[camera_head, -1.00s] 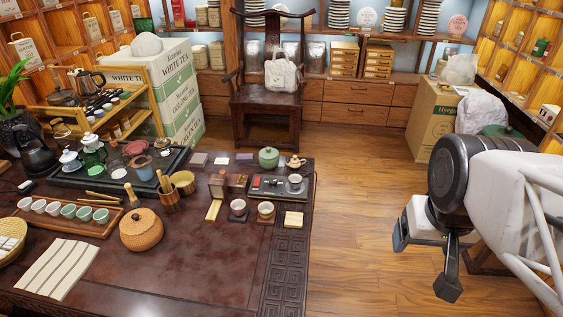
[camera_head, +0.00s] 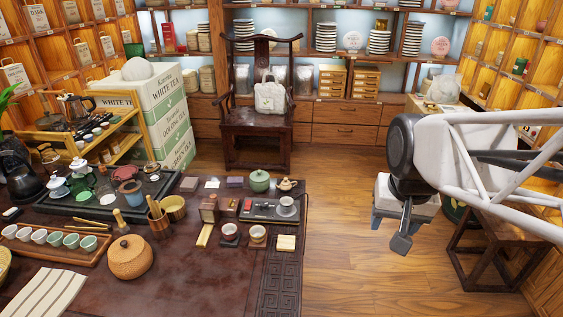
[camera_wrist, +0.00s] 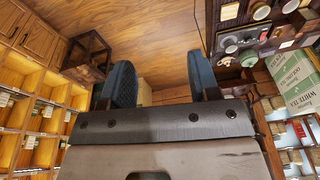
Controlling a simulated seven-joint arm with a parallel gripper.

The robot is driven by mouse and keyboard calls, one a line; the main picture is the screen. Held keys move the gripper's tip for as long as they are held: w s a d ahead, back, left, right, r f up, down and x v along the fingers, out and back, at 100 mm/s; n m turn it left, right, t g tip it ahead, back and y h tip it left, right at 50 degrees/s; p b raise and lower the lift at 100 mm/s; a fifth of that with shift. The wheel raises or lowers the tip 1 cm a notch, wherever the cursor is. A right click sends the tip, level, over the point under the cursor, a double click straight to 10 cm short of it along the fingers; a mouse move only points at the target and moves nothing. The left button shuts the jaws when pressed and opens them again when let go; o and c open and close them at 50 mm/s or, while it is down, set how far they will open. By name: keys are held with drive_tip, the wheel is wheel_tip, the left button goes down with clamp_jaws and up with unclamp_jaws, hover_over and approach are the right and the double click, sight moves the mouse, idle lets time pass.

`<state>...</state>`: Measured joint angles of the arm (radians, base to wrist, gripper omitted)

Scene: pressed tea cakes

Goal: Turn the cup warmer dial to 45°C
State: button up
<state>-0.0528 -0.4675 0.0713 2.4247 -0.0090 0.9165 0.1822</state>
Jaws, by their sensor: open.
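The cup warmer (camera_head: 265,210) is a flat dark and silver unit near the right end of the dark tea table. A pale cup (camera_head: 287,206) stands on its right part, and a small red patch shows on its left. I cannot make out the dial or its setting. The unit also appears small near the upper right of the wrist view (camera_wrist: 232,42). My gripper (camera_head: 389,232) hangs over the wooden floor, right of the table and apart from the warmer. In the wrist view its two dark blue fingers (camera_wrist: 160,78) are spread with nothing between them.
Two small cups (camera_head: 230,231), a pale square block (camera_head: 286,243), a green lidded pot (camera_head: 259,181) and a small teapot (camera_head: 287,184) surround the warmer. A wooden stool (camera_head: 488,250) stands under my arm. The floor between table and gripper is clear.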

drive_tip(key=w+a+f+m, duration=0.1)
drive_tip(key=w+a, duration=0.2)
drive_tip(key=w, duration=0.4)
drive_tip(key=w+a+f+m, duration=0.1)
drive_tip(key=w+a, duration=0.2)
drive_tip(key=w, duration=0.4)
drive_tip(key=m+g, duration=0.2)
drive_tip(key=m, duration=0.3)
hover_over(264, 204)
wheel_tip(264, 204, down, 23)
drive_tip(key=shift+w+f, duration=0.1)
drive_tip(key=shift+f, duration=0.1)
drive_tip(key=shift+f, duration=0.15)
drive_tip(key=shift+f, duration=3.75)
drive_tip(key=shift+c, duration=0.3)
